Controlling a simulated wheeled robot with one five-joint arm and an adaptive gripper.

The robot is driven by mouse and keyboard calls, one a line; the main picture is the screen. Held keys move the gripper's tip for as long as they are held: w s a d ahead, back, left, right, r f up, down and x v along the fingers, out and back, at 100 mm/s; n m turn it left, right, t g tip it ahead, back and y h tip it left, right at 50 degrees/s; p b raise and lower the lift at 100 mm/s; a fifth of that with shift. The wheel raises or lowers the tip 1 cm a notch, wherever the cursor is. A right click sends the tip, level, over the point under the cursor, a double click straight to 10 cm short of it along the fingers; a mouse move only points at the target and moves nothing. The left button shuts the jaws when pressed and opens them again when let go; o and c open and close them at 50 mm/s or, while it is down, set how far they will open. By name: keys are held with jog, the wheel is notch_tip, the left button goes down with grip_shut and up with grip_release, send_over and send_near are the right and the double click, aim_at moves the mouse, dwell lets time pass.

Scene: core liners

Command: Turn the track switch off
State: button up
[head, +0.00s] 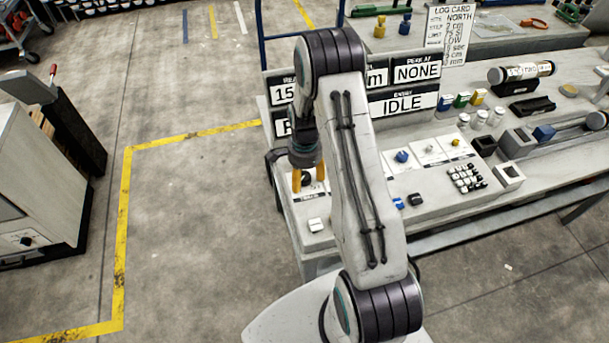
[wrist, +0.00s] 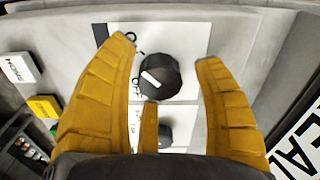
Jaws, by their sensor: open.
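The track switch appears to be the black round knob (wrist: 158,76) with a white pointer mark, on a white label plate (wrist: 185,40) in the wrist view. The pointer aims toward the left of that view, and small lettering, partly hidden, seems to read OFF beside it. The knob also shows as a dark shape (head: 306,179) in the head view. My gripper (wrist: 166,52) is open, with yellow fingers on either side of the knob and a third finger below it. In the head view my gripper (head: 308,181) points down over the console. Contact with the knob cannot be told.
A second dark control (wrist: 165,133) sits below the knob, partly hidden. A display panel (head: 403,104) reading IDLE stands behind my arm. A white button (head: 315,225), blue knob (head: 402,156) and keypad (head: 467,179) are on the console.

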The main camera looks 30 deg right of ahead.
jog(key=c, duration=1.2)
jog(key=shift+f+n+b, duration=0.1)
jog(key=shift+n+b, duration=0.2)
jog(key=shift+b, duration=0.2)
jog(key=shift+f+n+b, duration=0.15)
jog(key=shift+n+b, duration=0.95)
jog(key=n+b, duration=0.4)
jog(key=n, duration=0.1)
jog(key=n+b, duration=0.2)
jog(key=n, duration=0.3)
jog(key=shift+n+b, duration=0.3)
jog(key=shift+n, duration=0.1)
jog(key=n+b, duration=0.1)
jog(key=n, duration=0.3)
jog(key=shift+r, duration=0.2)
jog(key=shift+a+n, duration=0.1)
jog(key=shift+n, duration=0.2)
